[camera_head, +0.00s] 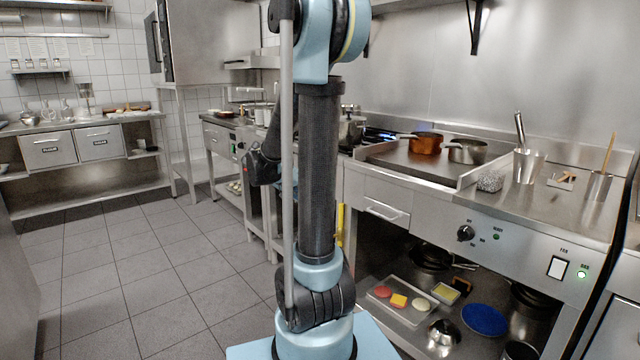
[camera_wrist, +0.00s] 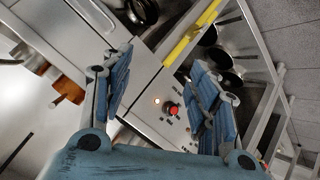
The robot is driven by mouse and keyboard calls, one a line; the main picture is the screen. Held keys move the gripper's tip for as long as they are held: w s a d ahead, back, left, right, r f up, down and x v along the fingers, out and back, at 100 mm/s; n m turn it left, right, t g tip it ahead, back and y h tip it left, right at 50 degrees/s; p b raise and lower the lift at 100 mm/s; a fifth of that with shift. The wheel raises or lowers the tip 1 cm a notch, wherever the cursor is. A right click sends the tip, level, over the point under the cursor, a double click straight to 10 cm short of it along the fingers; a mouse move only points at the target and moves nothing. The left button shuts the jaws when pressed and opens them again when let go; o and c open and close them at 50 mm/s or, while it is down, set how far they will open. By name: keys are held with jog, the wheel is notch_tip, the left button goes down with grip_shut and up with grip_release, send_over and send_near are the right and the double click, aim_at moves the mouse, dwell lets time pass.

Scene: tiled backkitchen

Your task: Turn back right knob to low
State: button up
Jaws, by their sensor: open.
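My gripper (camera_wrist: 160,95) is open and empty in the wrist view, with its blue padded fingers spread apart. I cannot tell which knob is the back right one. In the head view, my arm hides much of the stove; a burner with a blue flame (camera_head: 378,135) shows behind it. A black knob (camera_head: 465,233) sits on the griddle's front panel at the right.
A copper pot (camera_head: 425,143) and a steel pot (camera_head: 467,151) stand on the griddle. A utensil pot (camera_head: 528,166) stands on the right counter. Pans and food trays (camera_head: 398,300) fill the lower shelf. A yellow bar (camera_wrist: 192,33) shows near the fingers. Tiled floor (camera_head: 140,265) is clear at left.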

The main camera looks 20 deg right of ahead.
jog(key=w+a+f+m+t+h, duration=0.1)
jog(key=w+f+m+t+h, duration=0.2)
jog(key=w, duration=0.7)
jog(key=w+a+f+m+h, duration=0.1)
jog(key=w+f+m+h, duration=0.3)
jog(key=w, duration=0.6)
jog(key=w+d, duration=0.3)
jog(key=d, duration=0.5)
jog(key=w+d+r+n, duration=0.1)
jog(key=w+d, duration=0.1)
jog(key=d, duration=0.6)
jog(key=shift+w+d+r+h, duration=0.25)
jog(key=shift+w+r+h, duration=0.05)
jog(key=shift+w+h, duration=0.1)
jog(key=c, duration=1.1)
